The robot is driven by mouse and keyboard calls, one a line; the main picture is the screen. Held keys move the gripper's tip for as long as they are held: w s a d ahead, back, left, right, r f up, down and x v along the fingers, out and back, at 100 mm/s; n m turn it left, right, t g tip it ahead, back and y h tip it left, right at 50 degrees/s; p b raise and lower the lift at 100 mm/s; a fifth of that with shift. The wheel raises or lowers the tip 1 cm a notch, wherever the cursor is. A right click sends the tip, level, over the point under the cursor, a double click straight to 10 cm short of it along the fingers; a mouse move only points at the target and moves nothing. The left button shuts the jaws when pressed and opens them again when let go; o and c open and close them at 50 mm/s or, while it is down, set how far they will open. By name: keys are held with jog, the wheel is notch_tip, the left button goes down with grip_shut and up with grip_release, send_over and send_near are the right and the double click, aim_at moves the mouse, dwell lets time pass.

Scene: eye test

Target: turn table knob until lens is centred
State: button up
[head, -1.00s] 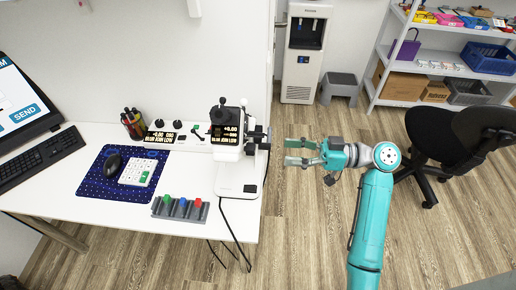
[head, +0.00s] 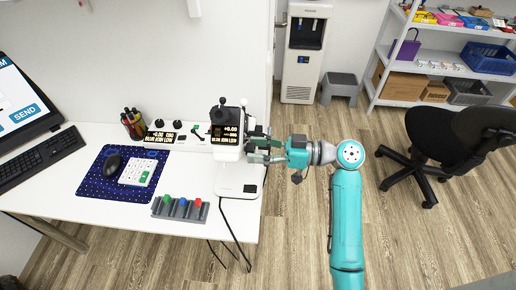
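The white lens-measuring device (head: 228,182) stands at the right end of the desk. Its dark screen (head: 228,134) shows small yellow and white text, too small to read surely. Dark knob-like parts (head: 251,132) stick out on its right side; which is the table knob I cannot tell. The lens is not clearly visible. My gripper (head: 258,151) comes from the right with its fingers apart, at these dark parts. The fingertips overlap them in the picture; I cannot tell whether they touch.
A grey rack with coloured pieces (head: 180,209), a blue mat (head: 90,185) and a pen cup (head: 133,125) are on the desk. Black cables hang at its right edge. A black chair (head: 450,140) stands right of my arm.

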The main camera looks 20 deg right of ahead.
grip_shut()
jog(key=shift+m, duration=1)
jog(key=shift+o, duration=1.5)
grip_release()
jog(key=shift+d, duration=0.1)
jog(key=v, duration=1.1)
jog(key=shift+s+d, duration=0.25)
jog(key=shift+d, duration=0.1)
